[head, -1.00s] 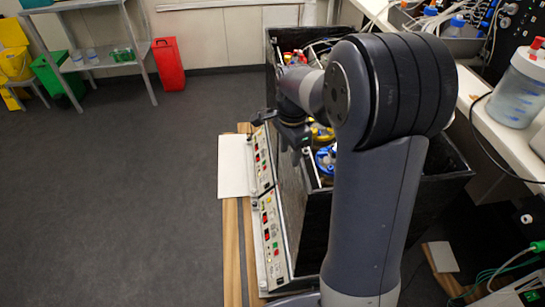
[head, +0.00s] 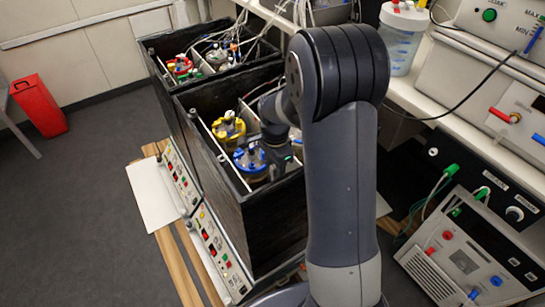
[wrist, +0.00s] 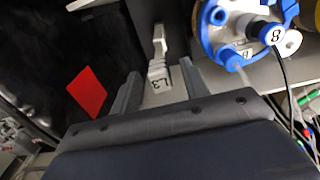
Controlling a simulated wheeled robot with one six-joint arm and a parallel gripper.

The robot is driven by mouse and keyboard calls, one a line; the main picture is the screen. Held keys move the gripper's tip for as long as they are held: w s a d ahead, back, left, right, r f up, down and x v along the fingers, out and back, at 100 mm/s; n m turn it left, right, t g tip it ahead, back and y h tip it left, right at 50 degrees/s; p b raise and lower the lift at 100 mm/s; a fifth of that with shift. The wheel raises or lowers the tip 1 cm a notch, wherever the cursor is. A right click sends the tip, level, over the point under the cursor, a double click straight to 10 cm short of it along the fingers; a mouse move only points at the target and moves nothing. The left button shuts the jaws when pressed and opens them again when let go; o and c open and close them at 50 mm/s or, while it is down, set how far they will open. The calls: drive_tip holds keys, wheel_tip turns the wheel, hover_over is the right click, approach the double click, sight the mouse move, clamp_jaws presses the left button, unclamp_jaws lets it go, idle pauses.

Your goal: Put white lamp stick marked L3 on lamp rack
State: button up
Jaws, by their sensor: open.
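The white lamp stick marked L3 (wrist: 160,74) shows in the wrist view, with its label facing the camera. My gripper (wrist: 160,88) is open, with one finger on each side of the stick's labelled end. I cannot tell how deep the stick lies between the fingers or whether they touch it. In the head view my gripper is over the front black shaker box (head: 262,222), by the blue-lidded vessel. The arm hides the stick there. I cannot make out the lamp rack for certain.
The blue-lidded vessel (head: 248,158), marked 8 in the wrist view (wrist: 222,40), is close to the right of the stick. A yellow-lidded vessel (head: 228,128) stands behind it. A red patch (wrist: 86,92) shows at left on dark material. Open floor (head: 60,220) lies left.

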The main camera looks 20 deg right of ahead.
drive_tip(key=shift+f, duration=0.4)
drive_tip(key=shift+c, duration=0.2)
clamp_jaws()
drive_tip(key=shift+r, duration=0.2)
drive_tip(key=shift+r+p, duration=0.45)
drive_tip(key=shift+p, duration=0.05)
drive_tip(key=shift+r, duration=0.15)
drive_tip(key=shift+r+p, duration=0.4)
drive_tip(key=shift+p, duration=0.05)
drive_tip(key=shift+r, duration=0.2)
